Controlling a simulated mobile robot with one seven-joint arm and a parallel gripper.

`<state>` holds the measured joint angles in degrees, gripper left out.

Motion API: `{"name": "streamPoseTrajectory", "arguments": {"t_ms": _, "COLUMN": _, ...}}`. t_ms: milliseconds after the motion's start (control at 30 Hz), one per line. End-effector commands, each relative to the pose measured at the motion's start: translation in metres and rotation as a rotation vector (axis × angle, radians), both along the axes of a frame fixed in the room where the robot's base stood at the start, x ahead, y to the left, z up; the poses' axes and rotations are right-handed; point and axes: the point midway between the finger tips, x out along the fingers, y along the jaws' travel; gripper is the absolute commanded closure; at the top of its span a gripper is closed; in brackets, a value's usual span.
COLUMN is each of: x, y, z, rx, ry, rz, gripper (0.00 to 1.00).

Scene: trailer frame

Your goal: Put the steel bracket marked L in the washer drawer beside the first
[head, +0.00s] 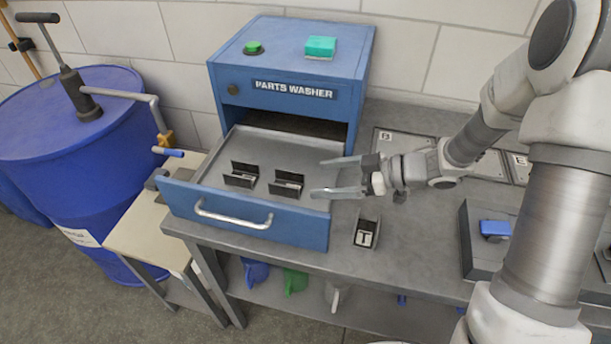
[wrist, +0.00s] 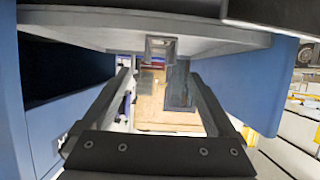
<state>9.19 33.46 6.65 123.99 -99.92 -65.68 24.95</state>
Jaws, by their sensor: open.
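The washer drawer (head: 215,216) is pulled out of the blue parts washer (head: 290,75). Two dark angled brackets stand apart, side by side, in it: a left bracket (head: 241,175) and a right bracket (head: 287,184). Their markings are too small to read, so I cannot tell which is marked L. My gripper (head: 318,178) is open at the drawer's right side, with its fingertips just right of the right bracket. In the wrist view its two spread fingers (wrist: 165,100) hold nothing that I can make out. A small grey piece beyond them is unclear.
A bracket marked T (head: 366,234) stands on the grey bench right of the drawer. Marked plates (head: 404,145) lie at the back, partly behind my arm. A dark tray with a blue block (head: 495,230) is at right. A blue drum (head: 70,140) stands left.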

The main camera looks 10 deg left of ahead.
Motion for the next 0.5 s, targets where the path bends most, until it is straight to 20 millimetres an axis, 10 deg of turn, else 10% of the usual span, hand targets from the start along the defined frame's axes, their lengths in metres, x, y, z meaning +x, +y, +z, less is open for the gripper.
{"name": "streamPoseTrajectory", "arguments": {"t_ms": 500, "x": 0.016, "y": -0.024, "z": 0.017, "rx": -0.053, "ry": -0.058, "rz": -0.076, "gripper": 0.08}}
